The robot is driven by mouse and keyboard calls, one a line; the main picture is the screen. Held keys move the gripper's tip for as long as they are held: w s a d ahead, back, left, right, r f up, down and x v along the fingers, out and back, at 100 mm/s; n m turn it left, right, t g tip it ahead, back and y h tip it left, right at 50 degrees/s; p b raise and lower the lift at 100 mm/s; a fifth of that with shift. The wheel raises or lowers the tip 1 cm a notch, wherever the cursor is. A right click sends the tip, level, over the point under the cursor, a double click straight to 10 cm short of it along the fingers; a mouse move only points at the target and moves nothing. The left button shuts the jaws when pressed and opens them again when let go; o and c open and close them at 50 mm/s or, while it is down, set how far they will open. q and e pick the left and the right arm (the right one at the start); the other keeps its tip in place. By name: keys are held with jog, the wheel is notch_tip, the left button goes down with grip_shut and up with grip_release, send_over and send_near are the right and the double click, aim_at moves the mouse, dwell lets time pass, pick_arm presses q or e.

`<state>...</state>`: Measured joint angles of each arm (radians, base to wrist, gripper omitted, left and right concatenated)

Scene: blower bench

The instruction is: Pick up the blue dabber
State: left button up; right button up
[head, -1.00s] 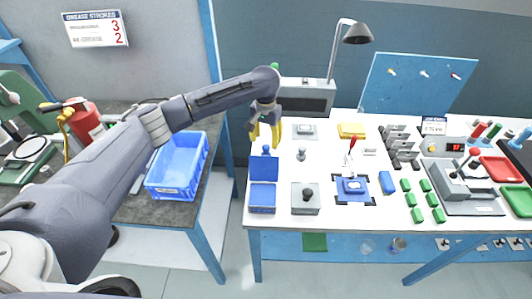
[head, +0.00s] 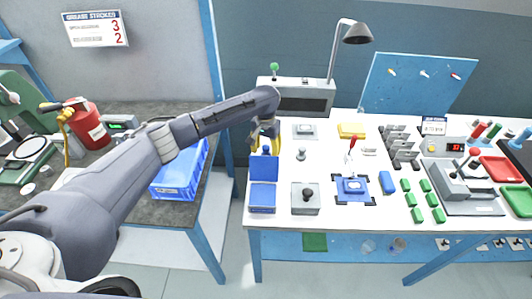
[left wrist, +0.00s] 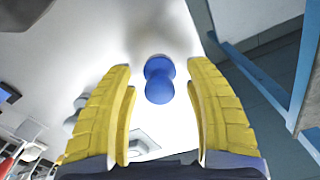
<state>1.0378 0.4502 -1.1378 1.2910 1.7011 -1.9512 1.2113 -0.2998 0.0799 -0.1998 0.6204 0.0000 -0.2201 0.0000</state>
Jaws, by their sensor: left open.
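The blue dabber (head: 266,150) stands at the left end of the white table, just behind the open blue pad box (head: 262,197). My left gripper (head: 265,146) is at the dabber, pointing down, its yellow fingers apart. In the left wrist view the dabber (left wrist: 159,80), with its rounded knob and narrow waist, shows in the gap between the fingers of the left gripper (left wrist: 160,95). There is clear space on both sides of it, and I see no finger touching it. My right gripper is not in view.
A grey box with a dark knob (head: 305,198) and a small grey knobbed piece (head: 301,155) stand to the right of the dabber. A grey unit with a dark front (head: 303,98) stands behind. A blue crate (head: 180,178) is on the dark side bench.

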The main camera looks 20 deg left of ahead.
aim_at(266, 146)
pick_arm(q)
jog(key=shift+c, duration=0.4)
grip_shut()
jog(key=shift+r, duration=0.15)
notch_tip(266, 146, up, 20)
dwell(0.9)
dwell(0.5)
